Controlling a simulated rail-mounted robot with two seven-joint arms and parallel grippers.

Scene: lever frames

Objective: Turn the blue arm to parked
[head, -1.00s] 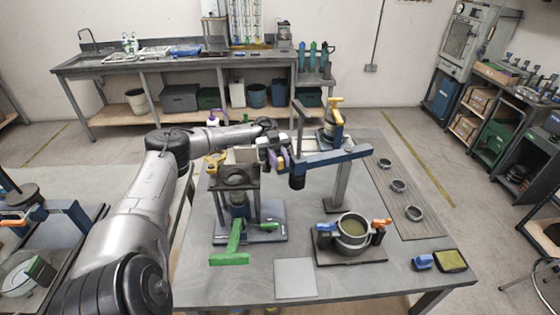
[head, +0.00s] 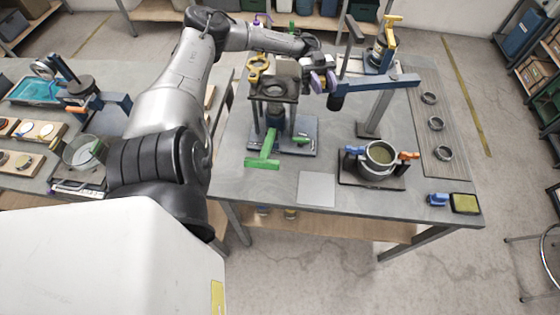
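The blue arm (head: 378,82) is a horizontal bar on top of a grey post on the right table. A dark cylinder (head: 336,102) hangs at its left end, and a dark upright handle (head: 351,42) rises near that end. My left gripper (head: 326,82), with purple parts at its tip, is just left of the blue arm's left end, close to the handle and cylinder. Whether it touches them is unclear. Its finger gap cannot be made out. My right gripper is not in view. No parked mark can be read.
A press stand with a green handle (head: 265,156) is left of the post. A round pot (head: 378,160) with blue and orange clamps stands in front. A yellow-handled device (head: 384,50) is behind the blue arm. Rings (head: 436,123) lie on the right strip. A flat grey plate (head: 317,189) lies near the front edge.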

